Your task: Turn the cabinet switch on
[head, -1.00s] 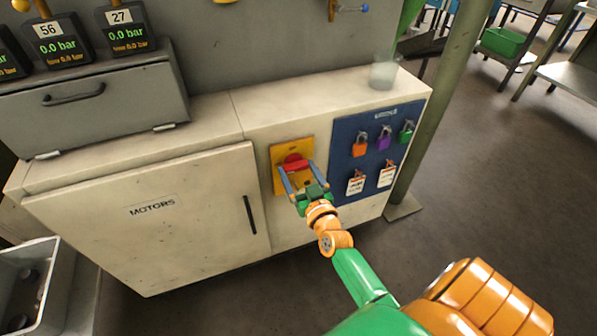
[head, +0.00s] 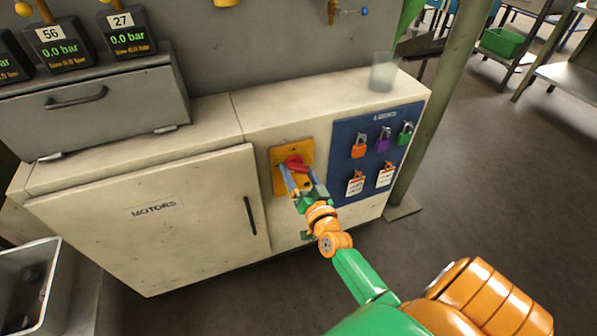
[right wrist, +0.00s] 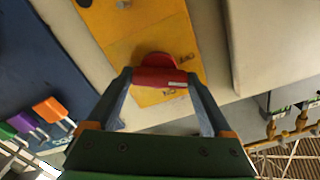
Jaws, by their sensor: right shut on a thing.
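The cabinet switch is a red handle (head: 296,164) on a yellow plate (head: 278,157) on the cabinet front. It also shows in the right wrist view as a red handle (right wrist: 160,76) on the yellow plate (right wrist: 130,30). My right gripper (head: 291,176) reaches the switch from below. In the right wrist view its two fingers (right wrist: 159,82) are shut on the red handle, one on each side. In the head view the handle looks tilted, its right end lower. My left gripper is not in view.
Left of the switch is the cabinet door labelled MOTORS (head: 150,225). A blue board (head: 372,165) with coloured padlocks and tags is close to the right. A clear cup (head: 382,75) stands on top. A grey bin (head: 22,290) is at the lower left.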

